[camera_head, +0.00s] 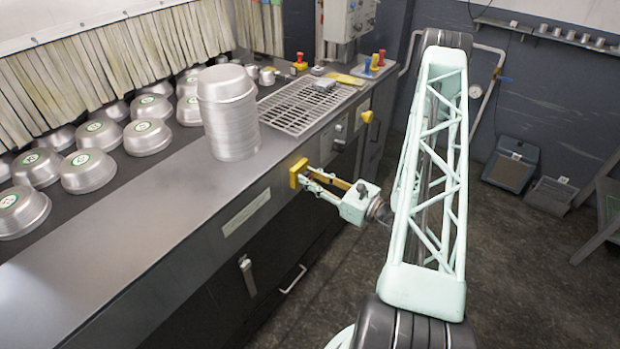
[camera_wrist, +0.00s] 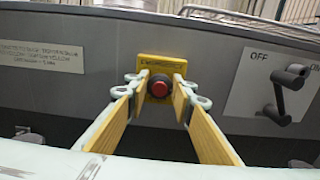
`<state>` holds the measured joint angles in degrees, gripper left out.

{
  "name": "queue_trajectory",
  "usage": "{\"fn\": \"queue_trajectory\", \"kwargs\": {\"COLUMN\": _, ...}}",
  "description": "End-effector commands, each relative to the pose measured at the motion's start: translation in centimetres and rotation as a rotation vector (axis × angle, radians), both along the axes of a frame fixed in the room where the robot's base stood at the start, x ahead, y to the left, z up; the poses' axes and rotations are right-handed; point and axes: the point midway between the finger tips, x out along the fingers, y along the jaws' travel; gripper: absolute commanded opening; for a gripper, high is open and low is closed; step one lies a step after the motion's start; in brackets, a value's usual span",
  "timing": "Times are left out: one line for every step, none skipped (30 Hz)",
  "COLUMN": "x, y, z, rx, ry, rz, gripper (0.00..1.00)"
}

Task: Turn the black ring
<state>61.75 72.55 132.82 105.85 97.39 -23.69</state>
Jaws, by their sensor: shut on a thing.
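In the head view, my gripper (camera_head: 309,177) reaches the yellow plate (camera_head: 297,172) on the front of the metal counter. The ring and button are hidden there by the plate's angle.
A black OFF/ON lever switch (camera_wrist: 284,95) sits right of the fingers, with a metal label (camera_wrist: 42,56) to the left. On the counter (camera_head: 200,185) stand a tall pan stack (camera_head: 230,125) and several single pans. The floor (camera_head: 510,270) at right is mostly clear.

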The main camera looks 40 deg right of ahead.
Motion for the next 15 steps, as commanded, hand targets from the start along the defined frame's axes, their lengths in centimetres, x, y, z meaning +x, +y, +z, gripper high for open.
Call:
{"fn": "queue_trajectory", "kwargs": {"x": 0.0, "y": 0.01, "z": 0.02, "rx": 0.008, "ry": 0.001, "rz": 0.0, "gripper": 0.12}}
{"fn": "queue_trajectory", "kwargs": {"x": 0.0, "y": 0.0, "z": 0.03, "rx": 0.014, "ry": 0.003, "rz": 0.0, "gripper": 0.12}}
{"fn": "queue_trajectory", "kwargs": {"x": 0.0, "y": 0.0, "z": 0.04, "rx": 0.023, "ry": 0.004, "rz": 0.0, "gripper": 0.12}}
{"fn": "queue_trajectory", "kwargs": {"x": 0.0, "y": 0.0, "z": 0.05, "rx": 0.03, "ry": 0.006, "rz": 0.0, "gripper": 0.12}}
{"fn": "queue_trajectory", "kwargs": {"x": 0.0, "y": -0.01, "z": 0.06, "rx": 0.04, "ry": 0.008, "rz": 0.0, "gripper": 0.12}}
{"fn": "queue_trajectory", "kwargs": {"x": 0.0, "y": -0.01, "z": 0.07, "rx": 0.054, "ry": 0.01, "rz": 0.0, "gripper": 0.12}}
{"fn": "queue_trajectory", "kwargs": {"x": 0.0, "y": -0.02, "z": 0.08, "rx": 0.066, "ry": 0.013, "rz": 0.0, "gripper": 0.12}}
{"fn": "queue_trajectory", "kwargs": {"x": 0.0, "y": -0.02, "z": 0.08, "rx": 0.08, "ry": 0.015, "rz": 0.0, "gripper": 0.12}}
{"fn": "queue_trajectory", "kwargs": {"x": 0.01, "y": -0.03, "z": 0.09, "rx": 0.097, "ry": 0.019, "rz": 0.0, "gripper": 0.12}}
{"fn": "queue_trajectory", "kwargs": {"x": 0.01, "y": -0.04, "z": 0.09, "rx": 0.114, "ry": 0.022, "rz": 0.0, "gripper": 0.12}}
{"fn": "queue_trajectory", "kwargs": {"x": 0.01, "y": -0.04, "z": 0.09, "rx": 0.13, "ry": 0.025, "rz": 0.0, "gripper": 0.12}}
{"fn": "queue_trajectory", "kwargs": {"x": 0.01, "y": -0.05, "z": 0.09, "rx": 0.153, "ry": 0.029, "rz": 0.0, "gripper": 0.12}}
{"fn": "queue_trajectory", "kwargs": {"x": 0.01, "y": -0.06, "z": 0.09, "rx": 0.172, "ry": 0.033, "rz": 0.0, "gripper": 0.12}}
{"fn": "queue_trajectory", "kwargs": {"x": 0.01, "y": -0.07, "z": 0.09, "rx": 0.191, "ry": 0.036, "rz": 0.0, "gripper": 0.12}}
{"fn": "queue_trajectory", "kwargs": {"x": 0.02, "y": -0.09, "z": 0.09, "rx": 0.218, "ry": 0.042, "rz": 0.0, "gripper": 0.12}}
